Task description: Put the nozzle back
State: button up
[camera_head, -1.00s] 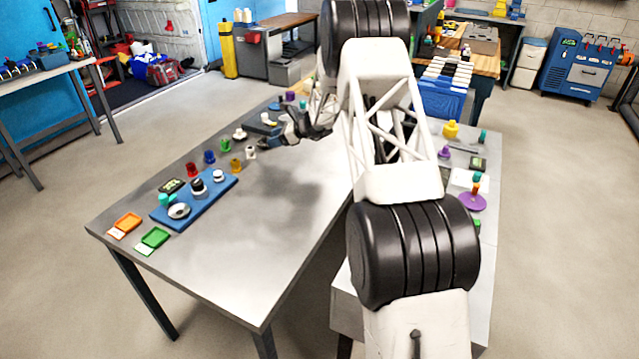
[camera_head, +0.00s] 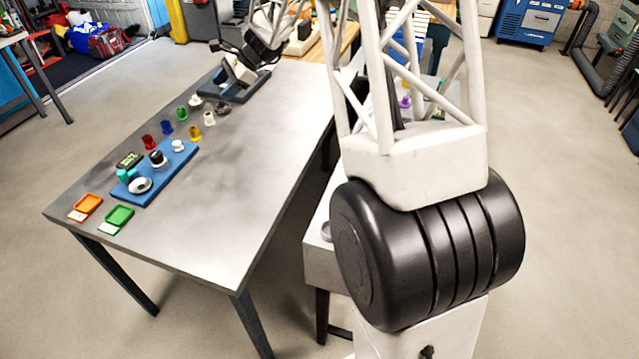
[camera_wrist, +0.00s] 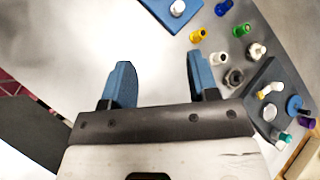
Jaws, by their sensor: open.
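My gripper (camera_wrist: 158,78) is open and empty, its two blue fingers apart above bare grey tabletop in the wrist view. Several small coloured fittings stand beyond, including yellow (camera_wrist: 198,36), green (camera_wrist: 242,30) and blue (camera_wrist: 224,8). I cannot tell which piece is the nozzle.
A long blue board (camera_head: 182,168) holds white, black and teal parts. Orange (camera_head: 88,203) and green (camera_head: 119,217) trays lie near the table's left corner. A red fitting (camera_head: 150,142) stands behind the board. The table's middle and right (camera_head: 245,165) are clear.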

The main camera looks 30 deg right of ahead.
jog(key=s+r+n+g+h, duration=0.1)
jog(key=s+r+n+h, duration=0.3)
jog(key=s, duration=1)
jog(key=s+r+n+h, duration=0.1)
jog(key=s+r+n, duration=0.4)
jog(key=s, duration=1)
jog(key=s+d+f+n+h, duration=0.1)
jog(key=s+n+h, duration=0.1)
jog(key=s, duration=1)
jog(key=s+d+n+t+h, duration=0.1)
jog(key=s+n, duration=0.3)
jog(key=s, duration=0.8)
jog(key=shift+s+d+f+h, duration=0.3)
jog(key=shift+d+f+h, duration=0.05)
jog(key=shift+d+h, duration=0.5)
